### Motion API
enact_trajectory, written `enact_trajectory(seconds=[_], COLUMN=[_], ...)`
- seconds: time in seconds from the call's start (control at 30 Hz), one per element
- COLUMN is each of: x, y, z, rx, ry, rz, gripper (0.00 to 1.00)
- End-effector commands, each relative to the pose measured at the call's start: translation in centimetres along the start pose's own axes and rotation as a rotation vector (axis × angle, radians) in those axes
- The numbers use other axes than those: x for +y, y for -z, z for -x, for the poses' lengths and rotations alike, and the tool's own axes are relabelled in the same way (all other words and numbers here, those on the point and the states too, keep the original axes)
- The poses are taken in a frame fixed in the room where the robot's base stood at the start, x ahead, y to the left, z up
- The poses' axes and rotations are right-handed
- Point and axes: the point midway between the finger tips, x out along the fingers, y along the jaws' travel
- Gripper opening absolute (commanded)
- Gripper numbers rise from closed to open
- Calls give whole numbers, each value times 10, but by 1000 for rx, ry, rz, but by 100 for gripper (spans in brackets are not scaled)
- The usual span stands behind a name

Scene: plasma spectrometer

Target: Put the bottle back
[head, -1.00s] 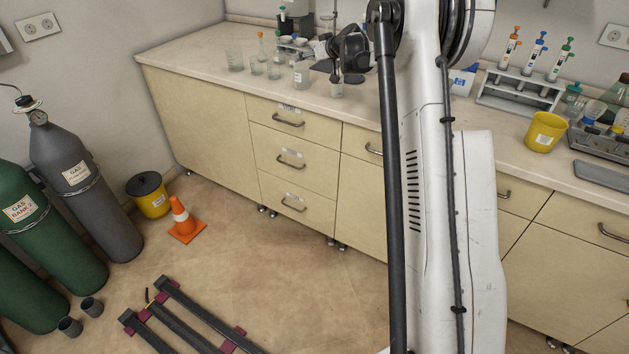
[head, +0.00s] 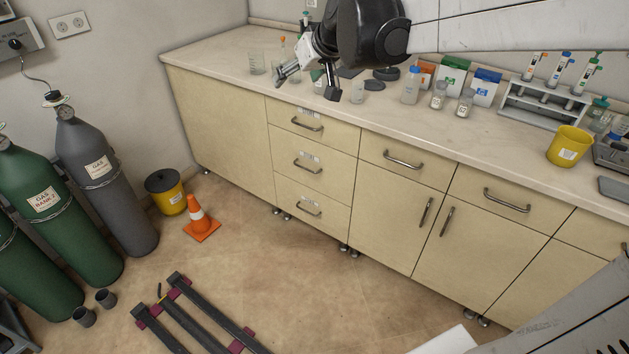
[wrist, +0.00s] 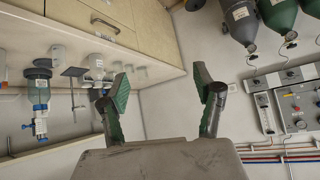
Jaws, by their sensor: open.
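My gripper (head: 307,84) is over the back left of the bench in the head view. In the wrist view, which is upside down, its two green-padded fingers (wrist: 161,88) are spread wide with nothing between them. A clear bottle with a blue cap (head: 410,85) stands upright on the bench, right of my gripper and apart from it. In the wrist view, a clear labelled bottle (wrist: 96,62) stands on the bench left of the fingers, also apart. I cannot tell which bottle the task means. My gripper hides part of the glassware behind it.
The bench (head: 480,125) holds small jars (head: 465,103), boxes (head: 452,77), a syringe rack (head: 545,104) and a yellow container (head: 569,146). A beaker (head: 257,62) stands left of my gripper. Gas cylinders (head: 105,190) and a cone (head: 200,219) are on the floor.

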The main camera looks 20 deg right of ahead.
Motion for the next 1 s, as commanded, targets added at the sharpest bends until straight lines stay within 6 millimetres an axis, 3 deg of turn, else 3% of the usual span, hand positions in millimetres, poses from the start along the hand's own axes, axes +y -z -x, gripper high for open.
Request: enact_trajectory(seconds=[0.1,0.3,0.7,0.83,1.0], x=[-23,-51,-76,-78,-78], y=[-37,-102,-237,-262,-275], z=[27,64,111,116,118], rx=[-32,-84,-163,-175,-180], ry=[-10,-37,-112,-129,-139], rz=[-4,-14,-36,-41,-44], gripper=[64,64,64,64,64])
